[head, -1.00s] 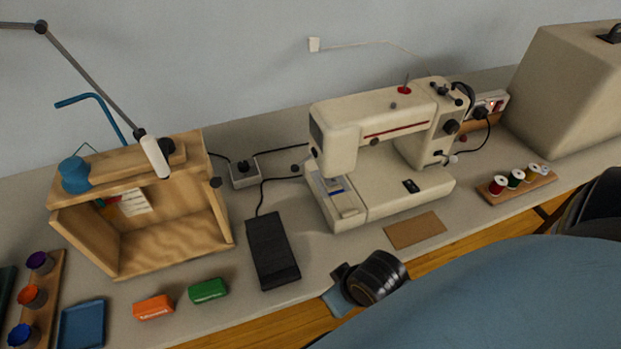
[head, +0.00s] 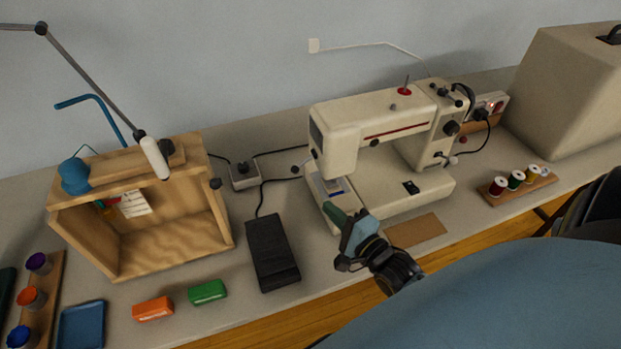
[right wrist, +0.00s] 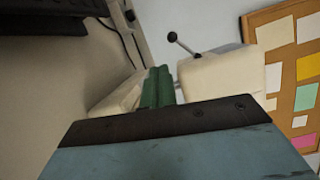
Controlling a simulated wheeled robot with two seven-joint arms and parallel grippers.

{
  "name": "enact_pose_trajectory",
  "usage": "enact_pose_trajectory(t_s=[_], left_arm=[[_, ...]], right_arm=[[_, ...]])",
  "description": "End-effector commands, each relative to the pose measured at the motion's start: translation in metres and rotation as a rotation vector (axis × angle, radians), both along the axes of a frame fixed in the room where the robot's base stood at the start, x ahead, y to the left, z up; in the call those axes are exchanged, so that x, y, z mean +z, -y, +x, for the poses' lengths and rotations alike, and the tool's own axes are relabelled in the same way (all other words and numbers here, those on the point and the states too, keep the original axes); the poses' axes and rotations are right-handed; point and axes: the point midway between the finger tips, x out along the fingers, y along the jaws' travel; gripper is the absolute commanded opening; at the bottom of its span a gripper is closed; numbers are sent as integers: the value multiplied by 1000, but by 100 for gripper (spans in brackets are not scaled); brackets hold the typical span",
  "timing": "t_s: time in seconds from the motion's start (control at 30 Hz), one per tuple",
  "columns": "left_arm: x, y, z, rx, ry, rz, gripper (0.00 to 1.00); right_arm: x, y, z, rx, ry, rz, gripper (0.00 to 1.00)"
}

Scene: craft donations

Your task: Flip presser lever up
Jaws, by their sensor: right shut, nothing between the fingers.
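The cream sewing machine (head: 375,125) stands on the worktop. A thin lever with a dark ball knob (head: 295,169) sticks out to the left of its head end, apparently the presser lever. The lever also shows in the right wrist view (right wrist: 173,37), its ball beyond the fingertips and apart from them. My right gripper (head: 334,214) is in front of the machine's free arm, below and right of the knob. Its green fingers (right wrist: 158,86) are shut and empty. It hides part of the machine's front base. My left gripper is not in view.
A black foot pedal (head: 272,254) lies left of my right gripper, its cable running behind. A brown mat (head: 416,230) and a thread spool rack (head: 518,186) lie to the right. A wooden box (head: 165,247) stands at left. Worktop between pedal and machine is clear.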

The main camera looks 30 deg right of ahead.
Motion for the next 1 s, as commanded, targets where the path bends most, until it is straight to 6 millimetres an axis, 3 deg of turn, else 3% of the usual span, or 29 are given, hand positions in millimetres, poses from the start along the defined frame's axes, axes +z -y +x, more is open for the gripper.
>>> enact_pose_trajectory(t_s=[0.2, 0.6, 0.77, 1.0], left_arm=[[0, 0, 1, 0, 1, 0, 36], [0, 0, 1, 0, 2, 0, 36], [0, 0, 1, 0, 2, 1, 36], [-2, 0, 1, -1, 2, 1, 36]], right_arm=[[7, 11, -2, -2, 92, 140, 0], [9, 11, 1, -1, 98, 147, 0], [11, 10, 21, -1, 100, 146, 0], [14, 7, 65, -1, 99, 146, 0]])
